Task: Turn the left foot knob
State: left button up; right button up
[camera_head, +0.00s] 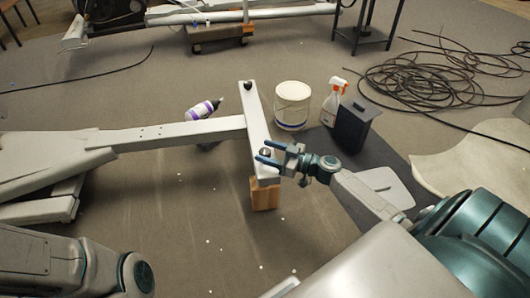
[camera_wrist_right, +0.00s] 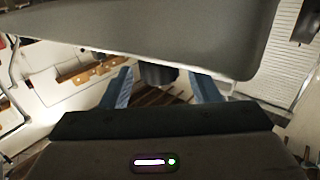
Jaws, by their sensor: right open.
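A white crossbar (camera_head: 254,115) ends the long white beam of the elliptical frame. A dark knob (camera_head: 248,86) sits at its far end, and a small round foot knob (camera_head: 265,152) shows at its near end. My right gripper (camera_head: 267,151) is open at the near end, with its blue fingers pointing left on either side of that knob. In the right wrist view a dark knob (camera_wrist_right: 158,75) sits under the grey bar, between the open fingers of my right gripper (camera_wrist_right: 161,80). Contact cannot be told. My left arm shows at lower left; its gripper is out of view.
A wooden block (camera_head: 264,195) stands under the crossbar's near end. A white bucket (camera_head: 292,104), a spray bottle (camera_head: 333,103), a dark container (camera_head: 353,125) and a purple-labelled bottle (camera_head: 203,109) stand or lie nearby. Black cable (camera_head: 440,75) is coiled at upper right.

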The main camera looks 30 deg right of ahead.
jog(key=shift+w+a, duration=0.35)
jog(key=shift+w, duration=0.2)
jog(key=c, duration=0.9)
jog(key=shift+c, duration=0.2)
jog(key=shift+f+m+t+h+b, duration=0.1)
jog(key=shift+m+t+h+b, duration=0.3)
jog(key=shift+h, duration=0.1)
